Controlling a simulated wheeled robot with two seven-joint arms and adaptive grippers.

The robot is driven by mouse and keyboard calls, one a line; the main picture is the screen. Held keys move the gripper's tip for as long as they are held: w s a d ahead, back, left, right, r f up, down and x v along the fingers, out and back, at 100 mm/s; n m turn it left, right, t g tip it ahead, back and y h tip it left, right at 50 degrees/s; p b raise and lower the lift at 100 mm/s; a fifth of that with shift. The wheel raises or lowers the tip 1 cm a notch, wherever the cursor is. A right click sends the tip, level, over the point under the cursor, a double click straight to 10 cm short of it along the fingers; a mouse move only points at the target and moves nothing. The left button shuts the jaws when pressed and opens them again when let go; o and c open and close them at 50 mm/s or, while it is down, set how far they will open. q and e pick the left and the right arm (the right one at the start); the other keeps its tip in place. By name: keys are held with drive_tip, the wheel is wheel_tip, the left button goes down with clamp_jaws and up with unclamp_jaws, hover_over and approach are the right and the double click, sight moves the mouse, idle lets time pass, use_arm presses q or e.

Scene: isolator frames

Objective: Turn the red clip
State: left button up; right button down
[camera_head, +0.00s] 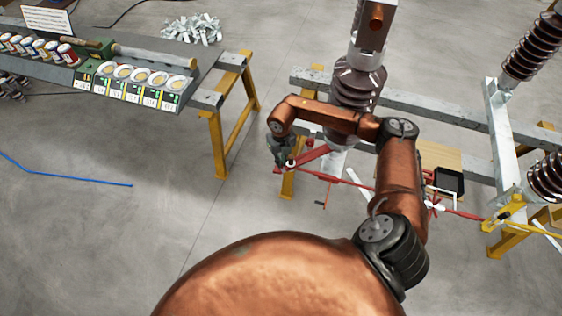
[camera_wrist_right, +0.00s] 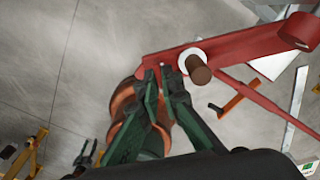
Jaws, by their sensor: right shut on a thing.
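The red clip (camera_head: 312,156) is a flat red bar with a long red rod running to the right, below the brown insulator. In the right wrist view the red clip (camera_wrist_right: 240,46) crosses the top, with a white collar and brown pin (camera_wrist_right: 198,68) standing out from it. My right gripper (camera_head: 284,158) is at the clip's left end. In the wrist view its dark green fingers (camera_wrist_right: 166,76) come together on the edge of the bar, just left of the pin. The exact contact is partly hidden by the fingertips. My left gripper is not in view.
Ribbed brown insulators (camera_head: 358,88) stand on a grey steel frame with yellow legs. A bench (camera_head: 205,98) with cans and small dishes is at upper left. A black tray (camera_head: 449,181) lies to the right of my arm.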

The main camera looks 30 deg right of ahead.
idle(0.3)
drive_tip(key=c, duration=2.1)
unclamp_jaws()
drive_tip(key=shift+r, duration=0.15)
wheel_tip(320, 180, up, 12)
drive_tip(key=shift+f, duration=0.15)
